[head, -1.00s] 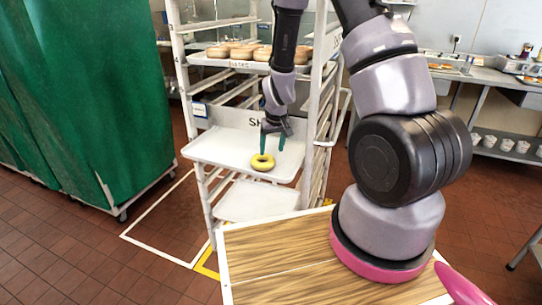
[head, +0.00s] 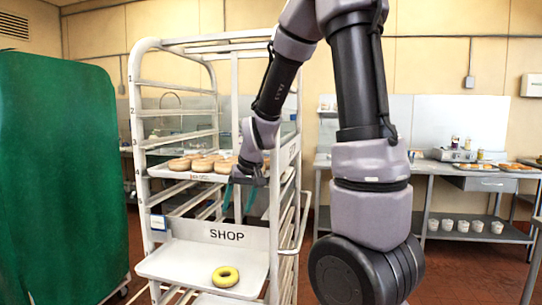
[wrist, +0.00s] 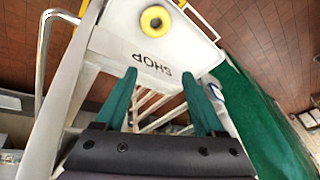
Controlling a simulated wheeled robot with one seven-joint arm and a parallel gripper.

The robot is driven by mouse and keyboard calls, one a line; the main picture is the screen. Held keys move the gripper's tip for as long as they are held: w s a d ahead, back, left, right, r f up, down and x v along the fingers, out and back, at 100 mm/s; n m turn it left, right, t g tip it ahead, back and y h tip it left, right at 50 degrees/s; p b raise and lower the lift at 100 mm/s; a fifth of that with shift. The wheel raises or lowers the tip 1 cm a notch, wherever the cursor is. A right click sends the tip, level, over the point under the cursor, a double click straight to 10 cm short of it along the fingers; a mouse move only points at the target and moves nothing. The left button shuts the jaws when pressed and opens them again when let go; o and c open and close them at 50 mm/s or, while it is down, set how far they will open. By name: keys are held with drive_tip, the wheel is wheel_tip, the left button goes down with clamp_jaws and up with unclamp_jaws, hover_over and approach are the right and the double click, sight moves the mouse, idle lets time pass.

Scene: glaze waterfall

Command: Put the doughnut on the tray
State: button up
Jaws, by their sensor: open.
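A yellow ring doughnut (head: 225,277) lies on the white tray (head: 180,262) of the rack, below the SHOP sign. In the wrist view the doughnut (wrist: 155,19) rests on the same tray (wrist: 115,25), beyond my fingertips. My gripper (head: 238,218) has two green fingers, spread apart and empty. It hangs above and behind the doughnut, near the SHOP panel, clear of the doughnut.
The white rack (head: 146,130) has uprights and rails close around my gripper. A higher tray of doughnuts (head: 200,163) is just left of my wrist. A green covered rack (head: 60,180) stands at left, and a steel counter (head: 450,170) at right.

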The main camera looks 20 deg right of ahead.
drive_tip(key=s+d+r+m+t, duration=0.3)
drive_tip(key=s+r, duration=1.4)
drive_tip(key=shift+s+d+r, duration=0.15)
drive_tip(key=shift+s+r, duration=0.15)
drive_tip(key=shift+r, duration=0.1)
